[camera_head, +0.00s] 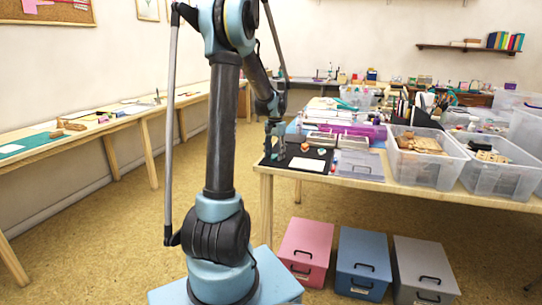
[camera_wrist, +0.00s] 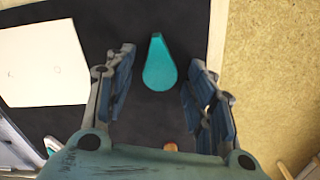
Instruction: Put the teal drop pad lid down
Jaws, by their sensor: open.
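A teal drop-shaped piece (camera_wrist: 160,65) lies on the black mat (camera_wrist: 105,20) in the wrist view, with its pointed end toward the top of the picture. I take it for the teal drop pad lid. My gripper (camera_wrist: 160,85) is open, with one finger on each side of the teal piece and a gap to both. The fingers touch nothing that I can see. In the head view my gripper (camera_head: 275,145) is small, over the left corner of the table (camera_head: 340,182). The teal piece is too small to make out clearly there.
A white card (camera_wrist: 42,62) lies left of the teal piece on the mat. A small orange-brown thing (camera_wrist: 170,147) shows between the finger bases. Clear bins (camera_head: 425,170) stand on the table's right. Pink, blue and grey boxes (camera_head: 363,262) sit on the floor below.

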